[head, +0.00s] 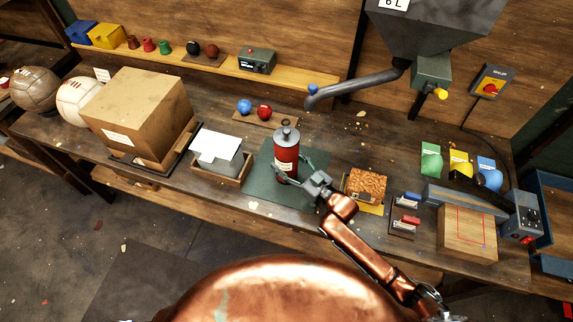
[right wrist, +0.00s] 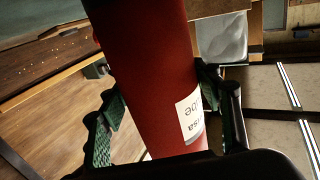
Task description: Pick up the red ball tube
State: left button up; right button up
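The red ball tube (head: 285,162), a red cylinder with a grey capped top and a white label, stands upright on a dark green mat (head: 262,192). My right gripper (head: 294,171) is at the tube, with one finger on each side of it. In the right wrist view the tube (right wrist: 150,75) runs between the green-padded fingers (right wrist: 157,98). A gap shows between the left finger and the tube; the right finger is close against or partly behind it, and contact is unclear. The gripper is open around the tube. My left gripper is out of view.
Left of the mat stand a tray (head: 232,177) with white sheets and a large cardboard box (head: 135,112). Right of my gripper are a patterned orange block (head: 367,184) and small stamps (head: 408,222). A hopper pipe (head: 355,86) hangs behind, near blue and red balls.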

jog(key=c, duration=1.1)
jog(key=shift+r, duration=0.15)
jog(key=shift+r, duration=0.1)
